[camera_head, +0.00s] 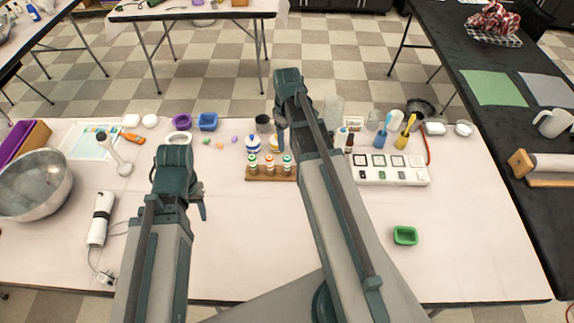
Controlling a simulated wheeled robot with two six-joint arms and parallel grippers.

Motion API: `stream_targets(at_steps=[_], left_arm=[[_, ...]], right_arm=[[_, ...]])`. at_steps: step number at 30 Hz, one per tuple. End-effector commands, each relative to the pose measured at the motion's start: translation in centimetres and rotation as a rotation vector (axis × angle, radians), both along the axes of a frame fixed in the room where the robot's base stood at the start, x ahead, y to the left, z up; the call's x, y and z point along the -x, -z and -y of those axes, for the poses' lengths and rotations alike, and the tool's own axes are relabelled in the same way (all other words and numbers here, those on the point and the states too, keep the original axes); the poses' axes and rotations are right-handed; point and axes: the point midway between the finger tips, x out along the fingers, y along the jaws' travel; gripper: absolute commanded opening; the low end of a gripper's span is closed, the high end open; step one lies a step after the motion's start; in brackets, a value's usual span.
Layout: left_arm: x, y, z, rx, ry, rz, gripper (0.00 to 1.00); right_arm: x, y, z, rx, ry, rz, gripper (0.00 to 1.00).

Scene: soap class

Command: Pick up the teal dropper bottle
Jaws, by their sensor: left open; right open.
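A wooden rack (271,174) stands near the middle of the white table and holds three small bottles with coloured caps. The left bottle (254,163) has a green cap, the middle bottle (270,164) an orange one, and the right bottle (287,162) a green-teal one. Which is the teal dropper bottle is hard to tell at this size. My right gripper (282,139) is open, just behind the rack's right end, mostly hidden by its own arm. My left gripper (202,208) is open, left of and nearer than the rack, over bare table. Neither visibly holds anything.
A blue-and-white jar (253,145) stands just behind the rack. An amber bottle (349,144) and a white tray with squares (393,178) lie right of my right arm. A green dish (405,235) stands front right.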

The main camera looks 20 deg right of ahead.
Motion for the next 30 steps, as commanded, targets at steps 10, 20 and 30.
stream_targets(at_steps=[10,20,30], left_arm=[[0.0,5.7,0.0,0.000,0.000,0.000,0.50],[0.0,6.9,0.0,0.000,0.000,0.000,0.50],[0.0,9.5,0.0,0.000,0.000,0.000,0.50]], right_arm=[[0.1,5.7,0.0,0.000,0.000,0.000,0.70],[0.1,6.9,-0.1,0.000,0.001,0.000,0.70],[0.6,9.5,-0.2,0.000,0.001,0.000,0.70]])
